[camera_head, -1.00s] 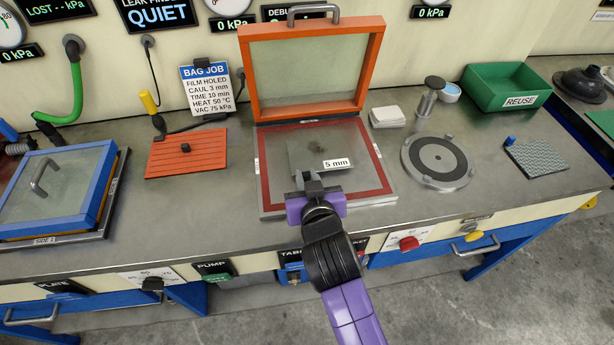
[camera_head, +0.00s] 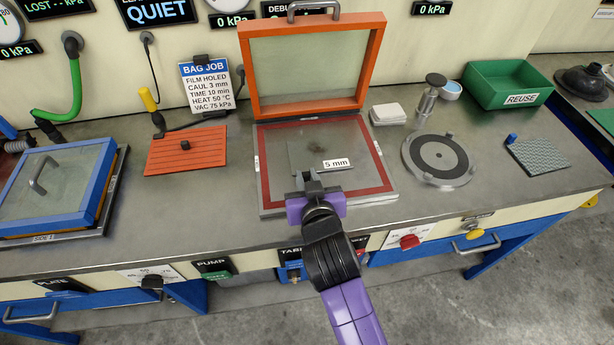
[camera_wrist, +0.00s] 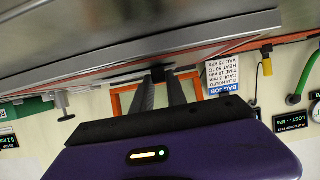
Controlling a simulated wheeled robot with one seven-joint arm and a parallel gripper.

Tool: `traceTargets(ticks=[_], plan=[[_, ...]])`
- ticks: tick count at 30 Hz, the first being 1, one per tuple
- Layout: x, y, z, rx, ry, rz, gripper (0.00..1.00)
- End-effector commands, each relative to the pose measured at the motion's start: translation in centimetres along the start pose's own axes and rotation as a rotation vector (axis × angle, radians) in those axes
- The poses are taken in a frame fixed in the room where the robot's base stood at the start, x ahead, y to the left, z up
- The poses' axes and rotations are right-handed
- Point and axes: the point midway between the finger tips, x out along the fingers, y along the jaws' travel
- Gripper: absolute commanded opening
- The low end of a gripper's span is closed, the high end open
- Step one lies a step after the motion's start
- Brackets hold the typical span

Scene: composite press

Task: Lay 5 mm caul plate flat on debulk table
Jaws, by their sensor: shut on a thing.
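The 5 mm caul plate (camera_head: 304,160) is a thin grey square sheet with a white "5 mm" label near its front right. It lies over the middle of the debulk table (camera_head: 271,195), a grey bed with a red border. The plate looks about level, but I cannot tell whether it touches the bed.
The orange-framed lid (camera_head: 246,80) stands open behind the bed. An orange slotted mat (camera_head: 185,160) lies to the left, and a round metal plate (camera_head: 437,160) to the right. A white stack (camera_head: 387,116) sits close to the bed's back right corner.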

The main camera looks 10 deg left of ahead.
Motion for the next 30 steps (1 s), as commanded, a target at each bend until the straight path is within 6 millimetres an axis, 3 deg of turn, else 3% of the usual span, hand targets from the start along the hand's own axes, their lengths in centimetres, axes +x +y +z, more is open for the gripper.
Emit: traceTargets(ticks=[19,20,23,24,30], plan=[[0.12,0.01,0.20,0.000,0.002,0.000,0.00],[0.12,0.01,0.20,0.000,0.002,0.000,0.20],[0.11,0.01,0.19,0.000,0.002,0.000,0.39],[0.11,0.01,0.20,0.000,0.002,0.000,0.43],[0.11,0.01,0.23,0.000,0.001,0.000,0.43]])
